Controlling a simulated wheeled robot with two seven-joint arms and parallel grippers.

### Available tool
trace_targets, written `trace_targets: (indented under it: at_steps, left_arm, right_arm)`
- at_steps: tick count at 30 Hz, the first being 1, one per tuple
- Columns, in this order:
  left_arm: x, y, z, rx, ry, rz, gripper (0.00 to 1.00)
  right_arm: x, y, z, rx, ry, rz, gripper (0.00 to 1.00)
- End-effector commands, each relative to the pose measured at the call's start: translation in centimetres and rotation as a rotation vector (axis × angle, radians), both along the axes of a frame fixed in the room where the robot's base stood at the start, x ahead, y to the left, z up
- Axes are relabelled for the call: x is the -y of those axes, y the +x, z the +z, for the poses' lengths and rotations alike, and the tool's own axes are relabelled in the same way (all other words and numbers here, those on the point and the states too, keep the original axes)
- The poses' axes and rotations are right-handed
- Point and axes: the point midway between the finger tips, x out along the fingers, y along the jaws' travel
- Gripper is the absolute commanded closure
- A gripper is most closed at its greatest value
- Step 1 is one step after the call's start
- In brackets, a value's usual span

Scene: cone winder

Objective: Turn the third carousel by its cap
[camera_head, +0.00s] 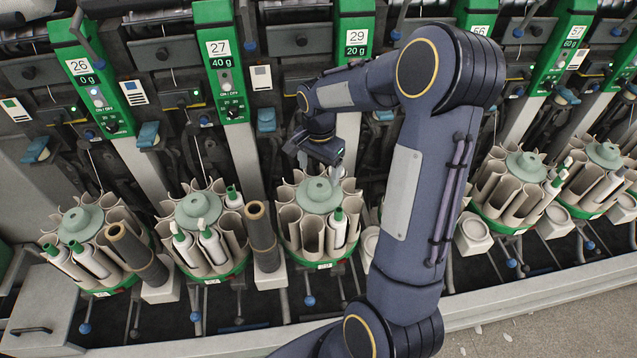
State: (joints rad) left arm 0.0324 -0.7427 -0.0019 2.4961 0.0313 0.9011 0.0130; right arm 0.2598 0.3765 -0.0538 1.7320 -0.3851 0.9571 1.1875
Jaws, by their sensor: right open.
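The third carousel from the left (289,229) is a ring of beige tubes on a green base, with a grey-green domed cap (317,196) on top. My right gripper (320,170) points down just above and behind the cap's knob. It is open with nothing held. I cannot tell whether a finger touches the cap. The gripper hides the cap's back part. My left gripper is out of view.
Similar carousels stand left (201,210), far left (82,222) and right (524,163). Numbered green machine panels (222,62) rise behind. My right arm covers the area right of the third carousel.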

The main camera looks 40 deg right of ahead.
Motion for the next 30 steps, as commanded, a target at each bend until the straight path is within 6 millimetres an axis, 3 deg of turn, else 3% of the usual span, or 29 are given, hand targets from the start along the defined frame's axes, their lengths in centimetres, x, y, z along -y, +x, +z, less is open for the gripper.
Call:
trace_targets:
  at_steps: [15,26,30]
  left_arm:
    - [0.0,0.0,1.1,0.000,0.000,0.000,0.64]
    - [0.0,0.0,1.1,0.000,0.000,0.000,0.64]
    - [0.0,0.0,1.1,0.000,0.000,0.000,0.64]
  right_arm:
    - [0.0,0.0,-7.0,-0.007,0.001,-0.004,0.24]
    - [0.0,0.0,-7.8,-0.003,0.000,-0.004,0.24]
    - [0.0,0.0,-7.8,-0.003,0.000,-0.004,0.40]
